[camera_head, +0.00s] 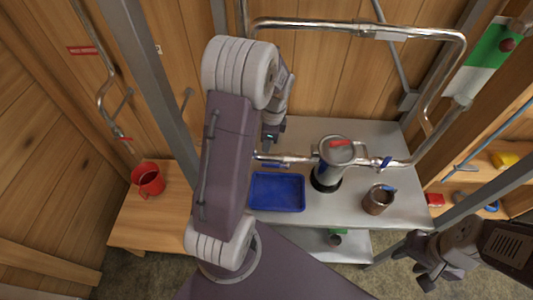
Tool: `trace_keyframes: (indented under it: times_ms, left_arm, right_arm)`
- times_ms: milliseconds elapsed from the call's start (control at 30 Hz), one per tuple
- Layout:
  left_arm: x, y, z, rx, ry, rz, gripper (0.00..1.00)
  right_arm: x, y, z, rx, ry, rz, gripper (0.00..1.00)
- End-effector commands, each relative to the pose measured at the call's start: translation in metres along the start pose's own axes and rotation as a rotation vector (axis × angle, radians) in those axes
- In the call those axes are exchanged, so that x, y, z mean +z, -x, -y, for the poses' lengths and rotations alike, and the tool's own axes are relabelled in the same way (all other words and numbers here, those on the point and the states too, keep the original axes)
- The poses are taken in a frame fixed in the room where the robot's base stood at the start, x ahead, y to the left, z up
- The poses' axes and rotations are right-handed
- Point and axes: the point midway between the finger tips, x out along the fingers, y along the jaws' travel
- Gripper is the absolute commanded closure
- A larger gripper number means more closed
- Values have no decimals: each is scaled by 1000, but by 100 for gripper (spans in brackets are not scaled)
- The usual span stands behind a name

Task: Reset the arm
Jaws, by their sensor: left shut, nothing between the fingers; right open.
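My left arm rises through the middle of the head view, and its gripper (269,143) is shut and empty. It is above the back of the grey metal table, just behind the blue tray (277,207) in the picture. The arm hides part of the table's left side. My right gripper (414,268) is open and empty at the lower right, in front of the table's right corner.
A metal cylinder (330,160) with pipes and a blue-handled valve (384,163) stands on the table. Shelves with small items stand at right.

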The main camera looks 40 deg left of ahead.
Motion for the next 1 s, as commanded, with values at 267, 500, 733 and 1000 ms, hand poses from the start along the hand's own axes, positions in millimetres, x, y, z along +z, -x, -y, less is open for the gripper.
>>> trace_keyframes:
  times_ms: [267,500,733,1000]
  left_arm:
    - [0,8,0,1,-1,0,100]
    - [-16,0,1,-29,-37,-7,100]
    - [-73,-49,-104,-59,123,-113,100]
    - [-70,-73,-157,20,911,-194,100]
  right_arm:
    - [0,-1,0,0,0,0,58]
    - [2,-20,0,0,0,0,58]
    - [10,-91,-2,0,0,1,58]
    - [9,-88,-2,0,0,-1,58]
